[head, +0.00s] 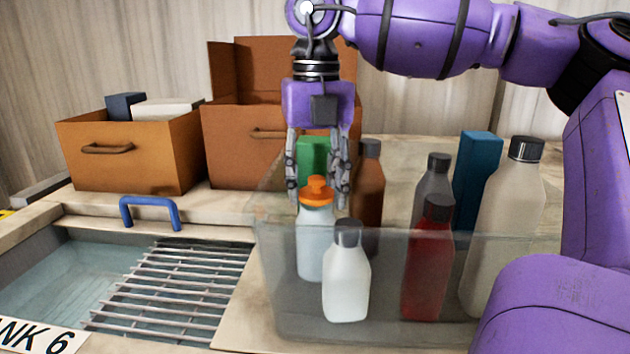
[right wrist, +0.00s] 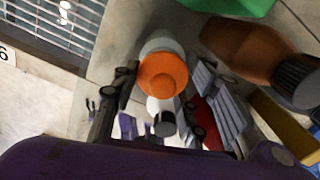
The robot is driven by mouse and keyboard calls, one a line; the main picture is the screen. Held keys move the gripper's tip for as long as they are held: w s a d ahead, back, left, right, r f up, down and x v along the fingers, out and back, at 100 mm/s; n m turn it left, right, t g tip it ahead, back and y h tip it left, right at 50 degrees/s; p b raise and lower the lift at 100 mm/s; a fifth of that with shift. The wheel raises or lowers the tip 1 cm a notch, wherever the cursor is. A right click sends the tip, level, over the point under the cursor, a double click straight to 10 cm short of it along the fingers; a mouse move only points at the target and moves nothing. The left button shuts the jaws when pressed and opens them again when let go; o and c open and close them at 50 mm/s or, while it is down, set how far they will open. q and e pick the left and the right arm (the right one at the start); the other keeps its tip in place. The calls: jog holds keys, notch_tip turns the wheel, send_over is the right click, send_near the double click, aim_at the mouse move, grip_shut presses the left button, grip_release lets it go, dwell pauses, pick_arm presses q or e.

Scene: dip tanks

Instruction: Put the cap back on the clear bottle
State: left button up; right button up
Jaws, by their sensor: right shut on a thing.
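The clear bottle (head: 315,250) is pale and see-through and stands upright at the left end of a clear bin (head: 390,330). The orange cap (head: 316,198) is at the bottle's mouth, with a small knob on top. I cannot tell whether it is seated or only resting there. My right gripper (head: 317,195) points down, with one finger on each side of the cap, shut on it. In the right wrist view, the orange cap (right wrist: 163,76) lies between the fingers and hides the bottle's mouth. My left gripper is not in view.
A white bottle (head: 346,290) with a dark cap stands close in front. Brown (head: 368,200), red (head: 427,275), grey (head: 432,190) and large beige (head: 505,210) bottles crowd the right. A green box (head: 313,150) is behind. A tank with a grate (head: 180,285) lies left.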

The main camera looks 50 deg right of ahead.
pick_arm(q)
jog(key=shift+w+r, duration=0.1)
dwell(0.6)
pick_arm(e)
jog(key=o, duration=1)
jog(key=shift+c, duration=0.2)
jog(key=o, duration=0.5)
jog(key=shift+d, duration=0.1)
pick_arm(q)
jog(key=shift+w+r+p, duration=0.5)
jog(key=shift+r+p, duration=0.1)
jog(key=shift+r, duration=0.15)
pick_arm(e)
jog(key=shift+r, duration=3.45)
